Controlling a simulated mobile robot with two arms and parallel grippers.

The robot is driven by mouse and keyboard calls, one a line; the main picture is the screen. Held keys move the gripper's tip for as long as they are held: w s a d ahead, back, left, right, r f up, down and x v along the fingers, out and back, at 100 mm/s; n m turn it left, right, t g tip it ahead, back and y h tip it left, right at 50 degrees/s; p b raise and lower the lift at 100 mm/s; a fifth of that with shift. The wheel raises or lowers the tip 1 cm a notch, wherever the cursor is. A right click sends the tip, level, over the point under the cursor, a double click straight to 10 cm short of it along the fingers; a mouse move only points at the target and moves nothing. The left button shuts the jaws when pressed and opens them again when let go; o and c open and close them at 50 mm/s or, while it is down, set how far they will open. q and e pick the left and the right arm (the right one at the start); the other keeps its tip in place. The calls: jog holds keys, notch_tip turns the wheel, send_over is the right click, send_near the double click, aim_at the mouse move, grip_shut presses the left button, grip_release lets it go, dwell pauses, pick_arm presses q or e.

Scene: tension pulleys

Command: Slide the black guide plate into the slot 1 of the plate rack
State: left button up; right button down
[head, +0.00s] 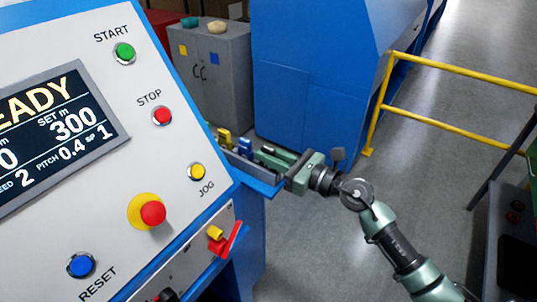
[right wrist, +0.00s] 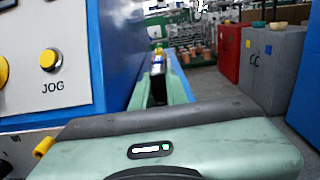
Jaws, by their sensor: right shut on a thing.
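My right gripper (head: 268,154) reaches in from the right over a blue ledge beside the control panel. It also shows in the right wrist view (right wrist: 158,76), its green fingers pointing away. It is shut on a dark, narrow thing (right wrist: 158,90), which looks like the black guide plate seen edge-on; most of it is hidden. A grey rack-like holder (head: 239,166) with a yellow piece (head: 224,138) and a blue piece (head: 245,147) stands just left of the fingers. I cannot make out its slot numbers, or whether the plate touches it. My left gripper is not in view.
The control panel (head: 120,180) with buttons fills the left side. A red lever (head: 231,240) sticks out below it. Behind are a grey cabinet (head: 222,85) and a large blue machine (head: 300,70). A yellow railing (head: 440,119) stands at right; the floor before it is clear.

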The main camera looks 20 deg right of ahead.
jog(key=shift+f, duration=0.15)
jog(key=shift+f+b, duration=0.3)
jog(key=shift+b, duration=0.1)
jog(key=c, duration=1.3)
grip_release()
jog(key=shift+c, duration=0.2)
jog(key=b+v, duration=0.3)
jog(key=v, duration=0.4)
jog(key=shift+s+d, duration=0.25)
jog(key=shift+s, duration=0.1)
